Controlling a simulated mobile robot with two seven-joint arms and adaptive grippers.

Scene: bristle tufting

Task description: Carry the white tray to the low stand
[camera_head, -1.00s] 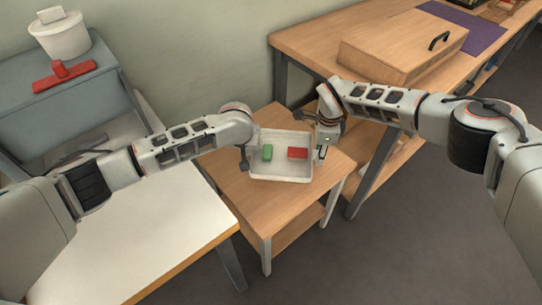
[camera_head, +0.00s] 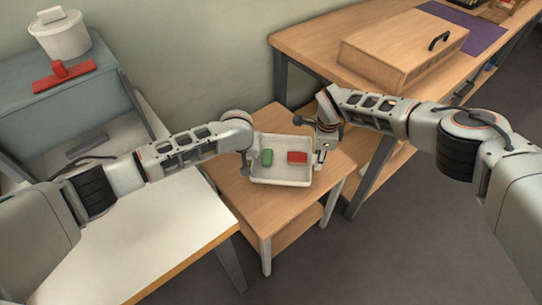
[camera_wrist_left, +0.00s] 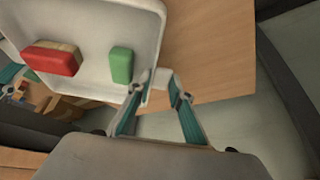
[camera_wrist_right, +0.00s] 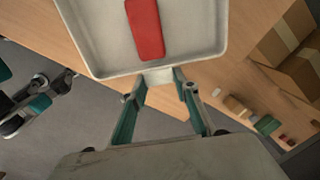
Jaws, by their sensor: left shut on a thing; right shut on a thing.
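The white tray (camera_head: 281,179) is over the top of the low wooden stand (camera_head: 285,212) in the head view; I cannot tell whether it touches it. A green block (camera_head: 267,157) and a red block (camera_head: 297,157) lie in the tray. My left gripper (camera_head: 246,165) is shut on the tray's left side, and the left wrist view shows its fingers (camera_wrist_left: 160,82) at the tray's wall. My right gripper (camera_head: 321,156) is shut on the tray's right side, and the right wrist view shows its fingers (camera_wrist_right: 158,78) at the rim.
A white table (camera_head: 150,245) stands at the left front. A long wooden bench (camera_head: 310,45) with a wooden box (camera_head: 400,50) stands behind to the right. A grey cabinet (camera_head: 55,110) holds a white tub (camera_head: 62,38) and a red tool (camera_head: 64,76). Floor is open at right.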

